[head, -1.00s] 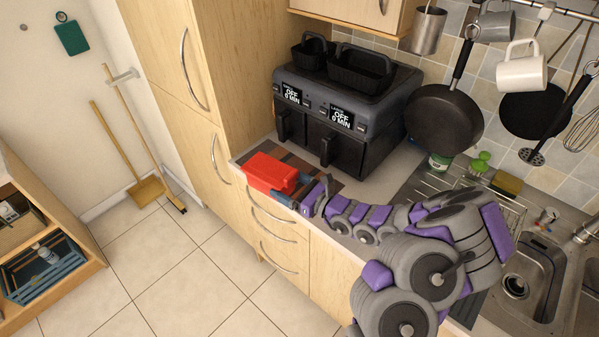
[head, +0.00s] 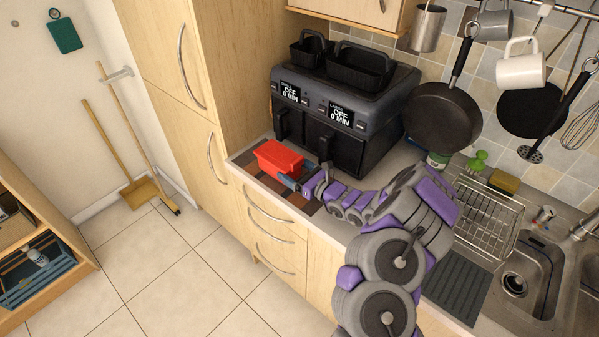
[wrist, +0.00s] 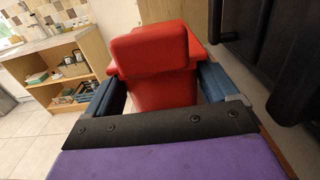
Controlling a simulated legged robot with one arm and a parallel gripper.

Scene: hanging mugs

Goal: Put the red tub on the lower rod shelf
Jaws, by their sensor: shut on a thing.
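The red tub (head: 278,158) is over the dark striped mat (head: 245,165) at the left end of the counter, in front of the air fryer. I cannot tell whether it touches the mat. My gripper (head: 291,181) is shut on the tub from its near right side. In the wrist view the tub (wrist: 155,85) fills the space between the two blue fingers of my gripper (wrist: 164,88). A wire rack of rods (head: 488,216) stands beside the sink. I cannot tell which part is the lower rod shelf.
The dark double air fryer (head: 335,105) stands close behind the tub. A tall wooden cupboard (head: 190,70) rises at its left. Pans and mugs hang at the right. A low wooden shelf (head: 50,215) stands across open tiled floor.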

